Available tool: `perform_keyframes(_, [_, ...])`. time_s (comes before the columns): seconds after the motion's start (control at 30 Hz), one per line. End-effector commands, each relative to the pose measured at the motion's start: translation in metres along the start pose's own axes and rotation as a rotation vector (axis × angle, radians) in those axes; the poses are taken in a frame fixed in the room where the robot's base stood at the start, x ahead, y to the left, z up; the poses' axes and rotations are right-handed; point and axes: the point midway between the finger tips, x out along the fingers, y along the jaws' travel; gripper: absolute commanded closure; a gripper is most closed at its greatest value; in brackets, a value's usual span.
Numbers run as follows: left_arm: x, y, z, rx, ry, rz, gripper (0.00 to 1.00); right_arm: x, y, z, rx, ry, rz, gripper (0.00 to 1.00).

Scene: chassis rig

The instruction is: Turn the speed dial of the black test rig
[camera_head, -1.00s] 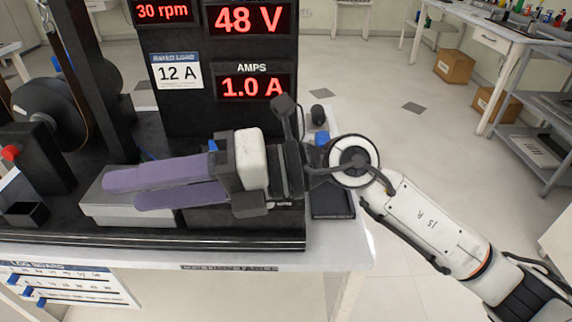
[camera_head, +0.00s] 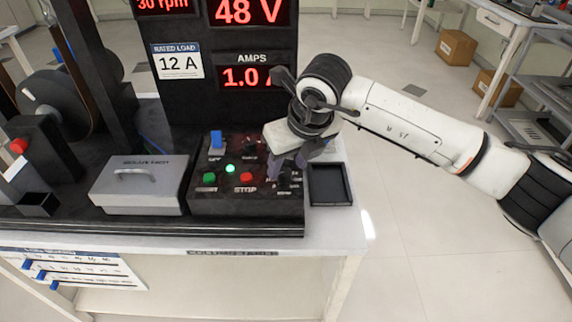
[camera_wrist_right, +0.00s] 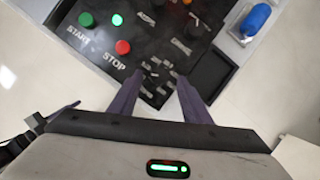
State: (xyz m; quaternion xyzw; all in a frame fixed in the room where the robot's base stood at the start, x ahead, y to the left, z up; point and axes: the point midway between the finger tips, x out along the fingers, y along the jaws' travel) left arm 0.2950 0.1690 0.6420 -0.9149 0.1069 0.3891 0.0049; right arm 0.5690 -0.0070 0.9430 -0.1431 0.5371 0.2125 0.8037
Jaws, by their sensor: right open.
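The black test rig's control box (camera_head: 247,205) carries a green START button (camera_head: 209,178), a red STOP button (camera_head: 246,179), a lit green lamp (camera_head: 230,168) and a blue lever (camera_head: 216,140). My right gripper (camera_head: 286,168) points down over the box's right end. In the wrist view the open fingers of my right gripper (camera_wrist_right: 157,92) stand either side of a small black dial (camera_wrist_right: 156,76) with pale marks around it. Contact cannot be told. Another dark knob (camera_wrist_right: 191,27) sits further back. The dial is mostly hidden in the head view. My left gripper is out of view.
Displays show 30 rpm (camera_head: 163,5), 48 V (camera_head: 248,11) and a partly covered amps reading (camera_head: 240,78). A grey lidded box (camera_head: 140,187) stands left of the controls. An empty black tray (camera_head: 330,184) is at right. A blue object (camera_wrist_right: 257,18) lies beyond it.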

Motion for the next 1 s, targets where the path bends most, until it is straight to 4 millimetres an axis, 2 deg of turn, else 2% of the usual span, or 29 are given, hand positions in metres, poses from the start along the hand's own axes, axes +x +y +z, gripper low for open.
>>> perform_keyframes(0.2, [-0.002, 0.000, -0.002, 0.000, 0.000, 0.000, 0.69, 0.021, 0.000, 0.000, 0.000, 0.001, 0.001, 0.56])
perform_keyframes(0.5, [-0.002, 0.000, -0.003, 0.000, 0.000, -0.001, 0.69, 0.024, 0.001, 0.000, -0.001, -0.001, 0.002, 0.56])
perform_keyframes(0.77, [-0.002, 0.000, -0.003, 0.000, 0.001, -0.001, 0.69, 0.024, 0.001, 0.000, -0.001, -0.001, 0.002, 0.97])
perform_keyframes(0.87, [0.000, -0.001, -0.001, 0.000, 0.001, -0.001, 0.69, 0.025, 0.000, 0.000, -0.008, -0.001, 0.005, 0.97])
perform_keyframes(1.0, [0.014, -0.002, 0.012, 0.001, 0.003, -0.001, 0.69, 0.029, -0.001, -0.001, -0.084, -0.003, 0.036, 0.97])
